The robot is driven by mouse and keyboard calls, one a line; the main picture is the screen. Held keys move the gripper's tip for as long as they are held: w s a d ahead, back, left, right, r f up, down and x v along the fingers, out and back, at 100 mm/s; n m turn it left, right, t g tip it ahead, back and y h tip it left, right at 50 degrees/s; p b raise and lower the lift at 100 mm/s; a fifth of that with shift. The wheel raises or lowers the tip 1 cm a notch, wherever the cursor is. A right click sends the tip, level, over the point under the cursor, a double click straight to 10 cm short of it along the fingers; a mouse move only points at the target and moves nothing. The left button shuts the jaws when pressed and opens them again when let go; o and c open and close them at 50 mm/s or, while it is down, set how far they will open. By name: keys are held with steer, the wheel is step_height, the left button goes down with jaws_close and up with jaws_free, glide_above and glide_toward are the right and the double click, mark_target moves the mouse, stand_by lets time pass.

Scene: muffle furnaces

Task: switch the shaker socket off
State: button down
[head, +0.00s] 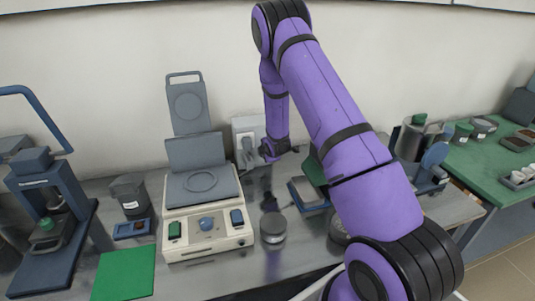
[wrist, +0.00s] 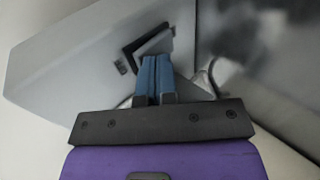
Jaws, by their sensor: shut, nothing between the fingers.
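The socket (head: 240,125) is a pale grey box on the back wall, behind the balance-like instrument, partly hidden by my arm. In the wrist view its pale grey face (wrist: 75,65) fills the upper left. A rocker switch (wrist: 150,40) with a dark frame and grey face sits on it. My gripper (head: 265,152) is at the socket's right side. In the wrist view its two blue fingers (wrist: 153,60) are together and empty, their tips over the lower edge of the switch. I cannot tell whether they touch it. The rocker's on or off position is unclear.
A cream instrument (head: 205,222) with knobs and a raised grey lid stands in front of the socket. A grey round pot (head: 273,228) is right of it. A green mat (head: 124,273) lies at the front left. A cable (wrist: 212,78) hangs right of the fingers.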

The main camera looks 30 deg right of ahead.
steer(key=shift+w, duration=0.1)
steer(key=shift+w+r+g, duration=0.1)
steer(key=shift+w+g, duration=0.1)
steer(key=shift+g, duration=0.2)
steer(key=shift+r, duration=0.15)
steer(key=shift+r, duration=0.65)
